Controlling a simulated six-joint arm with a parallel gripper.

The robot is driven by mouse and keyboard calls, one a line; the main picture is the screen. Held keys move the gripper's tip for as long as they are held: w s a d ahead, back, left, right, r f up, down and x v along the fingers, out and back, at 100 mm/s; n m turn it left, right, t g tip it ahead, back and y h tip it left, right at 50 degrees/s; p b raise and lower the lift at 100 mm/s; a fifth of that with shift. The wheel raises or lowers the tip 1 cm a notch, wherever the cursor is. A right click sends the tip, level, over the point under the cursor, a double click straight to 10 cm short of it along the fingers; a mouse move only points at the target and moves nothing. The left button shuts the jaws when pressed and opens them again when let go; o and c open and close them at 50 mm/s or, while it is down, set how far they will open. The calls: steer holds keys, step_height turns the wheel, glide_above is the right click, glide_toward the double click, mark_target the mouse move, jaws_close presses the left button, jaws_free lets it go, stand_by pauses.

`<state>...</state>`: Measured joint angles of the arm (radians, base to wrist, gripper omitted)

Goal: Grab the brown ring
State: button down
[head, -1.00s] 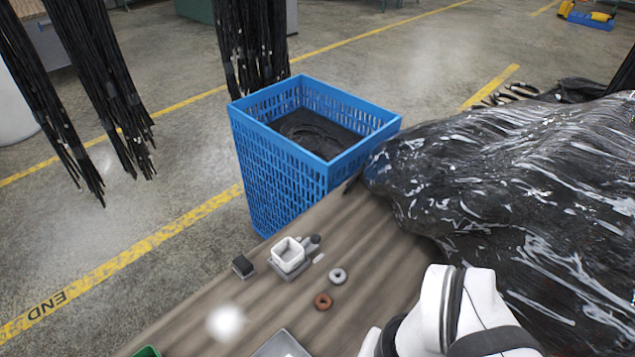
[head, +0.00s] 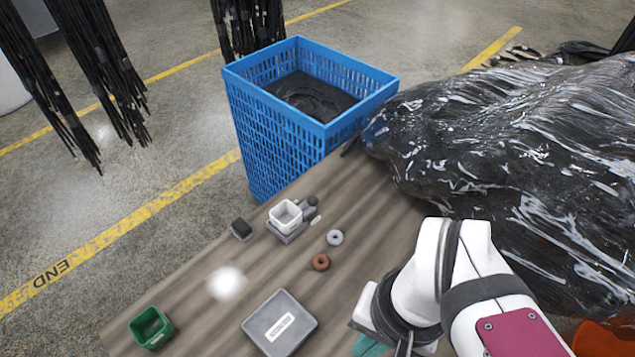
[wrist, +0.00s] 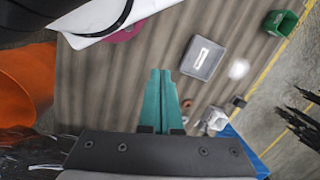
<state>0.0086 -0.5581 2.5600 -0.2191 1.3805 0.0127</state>
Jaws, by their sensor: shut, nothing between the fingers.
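The brown ring (head: 320,262) lies flat on the wooden table, in front of a grey ring (head: 335,238) in the head view. In the wrist view a small ring shape, likely the brown ring (wrist: 187,103), shows just right of my fingers, partly blurred. My gripper (wrist: 160,72) has teal fingers that are together and empty. Only a bit of teal shows at the bottom of the head view (head: 368,346), with the fingertips cut off or hidden. The gripper is apart from the ring, on its near right side in the head view.
On the table (head: 190,262) are a grey tray (head: 280,322), a green bin (head: 151,328), a white cup (head: 285,216) on a grey base and a black block (head: 241,229). A blue crate (head: 290,130) stands beyond. Black plastic wrap (head: 500,150) bulges at the right edge.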

steer(key=shift+c, duration=1.3)
jaws_free()
